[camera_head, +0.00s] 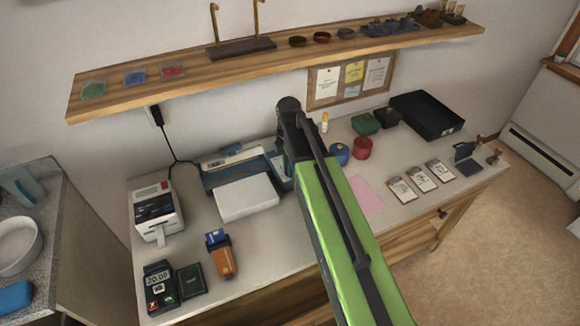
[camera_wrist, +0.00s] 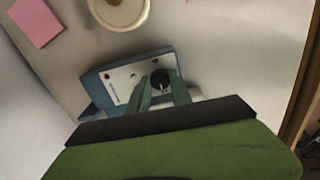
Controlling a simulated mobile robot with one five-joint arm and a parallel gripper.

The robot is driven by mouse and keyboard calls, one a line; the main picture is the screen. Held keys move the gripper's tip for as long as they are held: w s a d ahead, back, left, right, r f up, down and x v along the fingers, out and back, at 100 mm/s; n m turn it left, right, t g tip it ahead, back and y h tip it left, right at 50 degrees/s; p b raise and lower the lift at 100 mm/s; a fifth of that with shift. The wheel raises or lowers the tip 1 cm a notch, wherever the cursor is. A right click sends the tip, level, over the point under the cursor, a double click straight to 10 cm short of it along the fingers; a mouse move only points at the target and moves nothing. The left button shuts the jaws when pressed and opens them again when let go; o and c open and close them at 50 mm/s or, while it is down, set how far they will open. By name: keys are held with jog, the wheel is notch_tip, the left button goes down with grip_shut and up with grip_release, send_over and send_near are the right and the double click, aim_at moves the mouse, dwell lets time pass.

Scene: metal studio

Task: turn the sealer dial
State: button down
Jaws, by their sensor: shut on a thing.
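The sealer shows in the head view as a blue and white machine (camera_head: 221,180), partly covered by my green arm at its right end. In the wrist view its blue body (camera_wrist: 92,86) has a white panel with a red button (camera_wrist: 107,76) and a dark round dial (camera_wrist: 161,77) with a light pointer mark. My gripper (camera_wrist: 160,88) has its two green fingers on either side of the dial and is shut on it. The fingers hide the dial's lower sides. In the head view my gripper's fingertips are hidden behind the arm.
A white tray-like part (camera_head: 247,198) lies in front of the sealer. A label printer (camera_head: 157,211), an orange device (camera_head: 221,258) and a card terminal (camera_head: 159,285) stand to the left. Blue (camera_head: 339,153) and red (camera_head: 362,147) containers stand right of my arm. A wooden shelf (camera_head: 200,73) hangs above.

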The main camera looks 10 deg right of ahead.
jog(key=shift+w+d+n, duration=0.1)
jog(key=shift+n, duration=0.2)
jog(key=c, duration=1.1)
grip_release()
jog(key=shift+c, duration=0.2)
jog(key=shift+r, duration=0.1)
notch_tip(320, 180, up, 17)
jog(key=p, duration=1.7)
